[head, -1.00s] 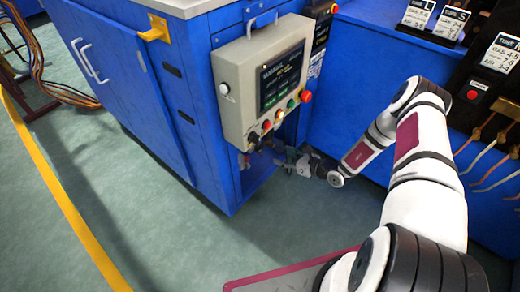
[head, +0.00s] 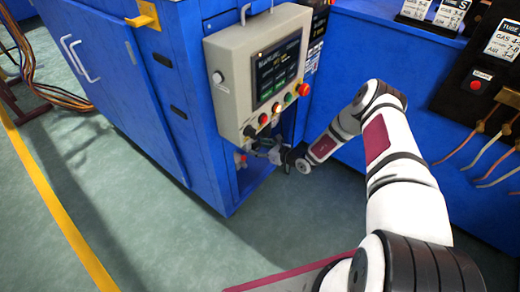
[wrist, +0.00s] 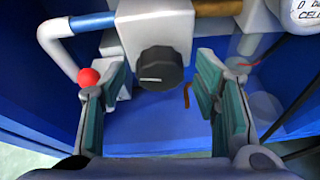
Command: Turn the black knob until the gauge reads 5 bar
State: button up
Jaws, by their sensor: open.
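The black knob (wrist: 160,68) shows in the wrist view below a grey regulator body (wrist: 157,28), with a pale line on its front. My gripper (wrist: 163,85) is open, with one teal-padded finger on each side of the knob and gaps between the pads and the knob. In the head view my gripper (head: 279,156) is small, under the grey control box by the blue cabinet. At the wrist view's upper right, a white round dial (wrist: 304,14) is cut off by the frame edge. Its needle and reading are not visible.
A red ball (wrist: 89,76) on a fitting lies beside the left finger. A white pipe (wrist: 60,45) and a brass pipe (wrist: 218,8) run near the regulator. The grey control box (head: 232,90) hangs above my gripper on the blue cabinet (head: 150,125). Open floor lies in front.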

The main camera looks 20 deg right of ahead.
jog(key=c, duration=1.1)
jog(key=shift+c, duration=0.2)
